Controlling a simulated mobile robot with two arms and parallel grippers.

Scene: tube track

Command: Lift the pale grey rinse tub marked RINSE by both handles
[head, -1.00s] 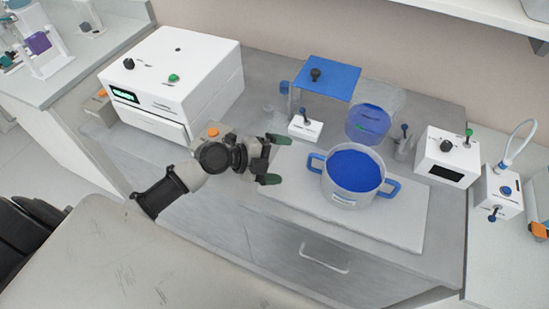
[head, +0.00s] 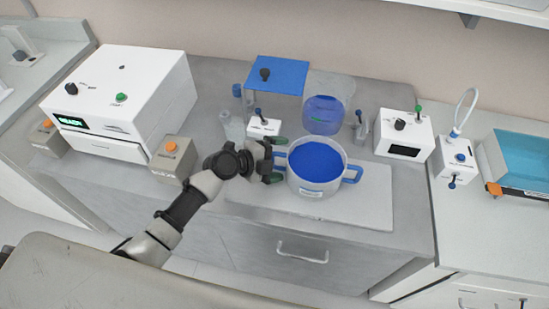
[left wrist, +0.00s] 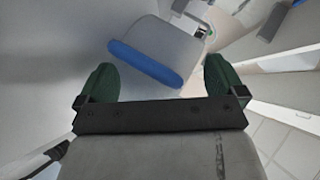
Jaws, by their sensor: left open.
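The pale grey rinse tub (head: 331,182) stands upright on a white board, with blue inside and a small label on its front. Its right blue handle (head: 354,174) is free. My left gripper (head: 277,160) is at the tub's left side, open, with its green fingertips on either side of the left handle. The left wrist view shows the blue handle (left wrist: 145,63) between and ahead of the open fingers (left wrist: 160,82), with the grey tub wall behind it; the fingers are not closed on it. My right gripper is not in view.
The white board (head: 362,208) lies on the grey counter. A white machine (head: 118,100) with a lit READY display stands left. Behind the tub are a blue-topped stand (head: 277,73) and a blue container (head: 323,115). A white box (head: 405,135) stands to the right.

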